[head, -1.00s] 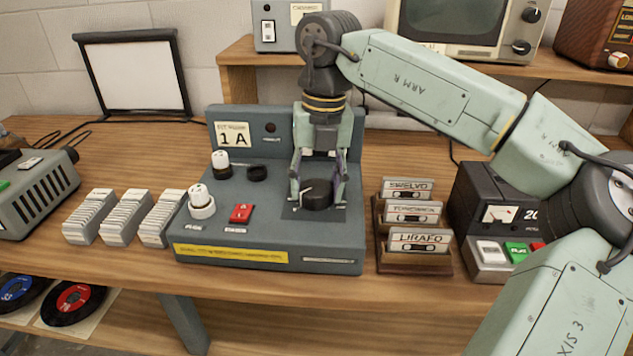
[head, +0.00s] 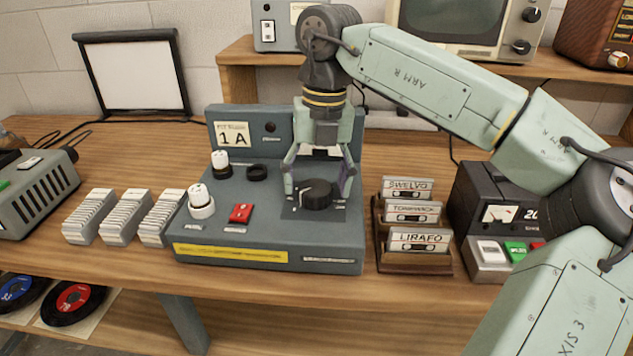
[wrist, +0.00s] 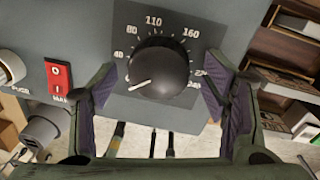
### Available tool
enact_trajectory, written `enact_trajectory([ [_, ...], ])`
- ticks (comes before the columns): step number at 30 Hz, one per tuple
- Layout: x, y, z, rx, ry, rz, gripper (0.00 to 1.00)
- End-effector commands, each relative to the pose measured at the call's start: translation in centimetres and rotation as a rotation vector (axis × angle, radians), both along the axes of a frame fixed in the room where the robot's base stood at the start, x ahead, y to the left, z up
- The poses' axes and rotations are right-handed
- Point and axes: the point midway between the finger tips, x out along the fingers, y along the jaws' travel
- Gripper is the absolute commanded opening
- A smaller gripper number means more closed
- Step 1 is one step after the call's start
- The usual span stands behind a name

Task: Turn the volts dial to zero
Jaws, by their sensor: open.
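The volts dial (head: 317,196) is a round black knob with a white pointer line, on the front right of the grey control box (head: 240,125). In the wrist view the dial (wrist: 160,72) has a scale with 40, 110, 160, 220 and 240 around it. Its pointer aims to the lower left, below the 40 mark. No zero mark is legible there. My gripper (head: 318,184) points down over the dial, open. In the wrist view the fingers of my gripper (wrist: 160,92) stand apart on either side of the knob, with gaps visible.
A red switch (head: 241,213) and white-topped fuse holders (head: 201,203) stand left of the dial on the box. A cassette rack (head: 415,262) is close on the right, with a black meter unit (head: 500,205) beyond. White slide stacks (head: 122,216) lie left.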

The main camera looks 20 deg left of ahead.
Motion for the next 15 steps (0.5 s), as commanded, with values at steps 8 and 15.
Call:
enact_trajectory([
  [8, 0.2, -0.3, 5.5, 0.000, -0.004, -0.001, 0.68],
  [15, 0.3, -0.5, 9.8, 0.001, -0.003, 0.001, 0.68],
])
